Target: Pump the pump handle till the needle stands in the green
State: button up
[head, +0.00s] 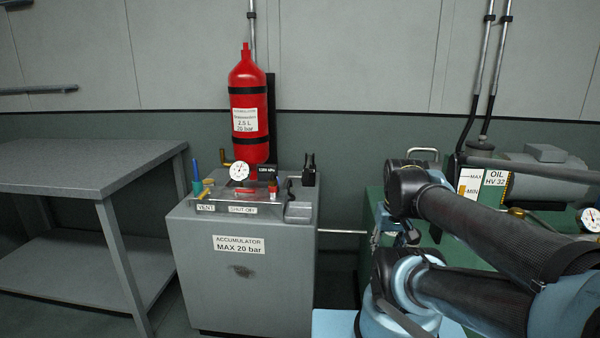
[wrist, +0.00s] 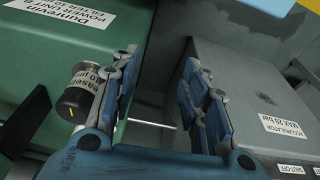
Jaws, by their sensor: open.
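A white round gauge (head: 239,171) stands on top of the grey accumulator console (head: 240,270). Its needle and any green band are too small to read. A dark upright part (head: 308,170) stands at the console's right rear, with a dark piece (head: 297,208) below it; I cannot tell whether either is the pump handle. My gripper (wrist: 160,78) is open with nothing visible between its fingers. In the wrist view it is between the green power unit (wrist: 75,45) and the grey console. In the head view my arm partly hides it, right of the console.
A red accumulator bottle (head: 249,105) stands behind the console. A labelled cylinder with a dark end (wrist: 82,92) is close beside the left finger. A thin pipe (head: 342,232) spans the gap right of the console. A bare grey table (head: 80,165) stands left.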

notch_tip(320, 180, up, 25)
jog(key=g+y, duration=0.2)
send_over(306, 172)
jog(key=d, duration=0.3)
jog(key=shift+m, duration=0.3)
jog(key=a+f, duration=0.1)
jog(key=f, duration=0.4)
jog(key=a+f, duration=0.1)
jog(key=f, duration=1)
jog(key=shift+a+f, duration=0.35)
jog(key=shift+a, duration=0.05)
jog(key=shift+c, duration=0.2)
grip_shut()
